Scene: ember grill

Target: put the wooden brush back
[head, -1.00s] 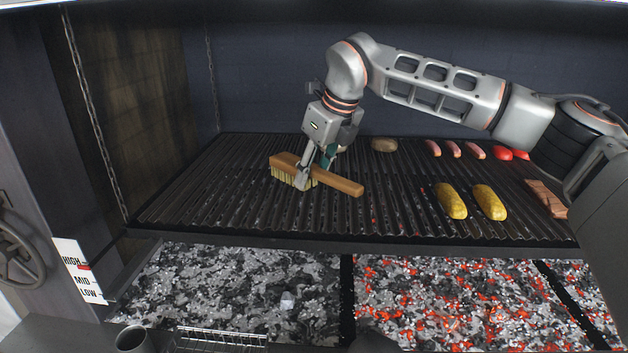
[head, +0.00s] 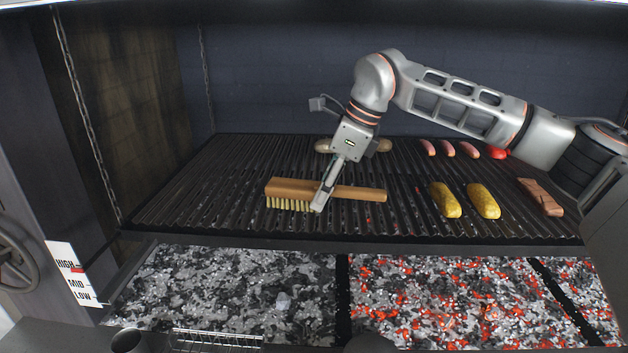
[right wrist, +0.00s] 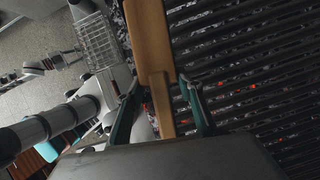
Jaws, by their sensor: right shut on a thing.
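The wooden brush (head: 292,188) has a brown wooden body, a long handle and pale yellow bristles facing down. In the head view it lies level, just over the left-middle part of the grill grate (head: 200,190), handle to the right; I cannot tell whether the bristles touch the bars. My right gripper (head: 321,206) is shut on the brush, near where the handle meets the head. In the right wrist view the wooden brush (right wrist: 150,45) runs between the two green-edged fingers (right wrist: 162,105).
Two corn cobs (head: 445,199), several sausages (head: 446,149), red pieces (head: 499,152), a brown slab (head: 540,196) and potato-like lumps (head: 383,145) lie on the grate. Coals (head: 440,300) glow below.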

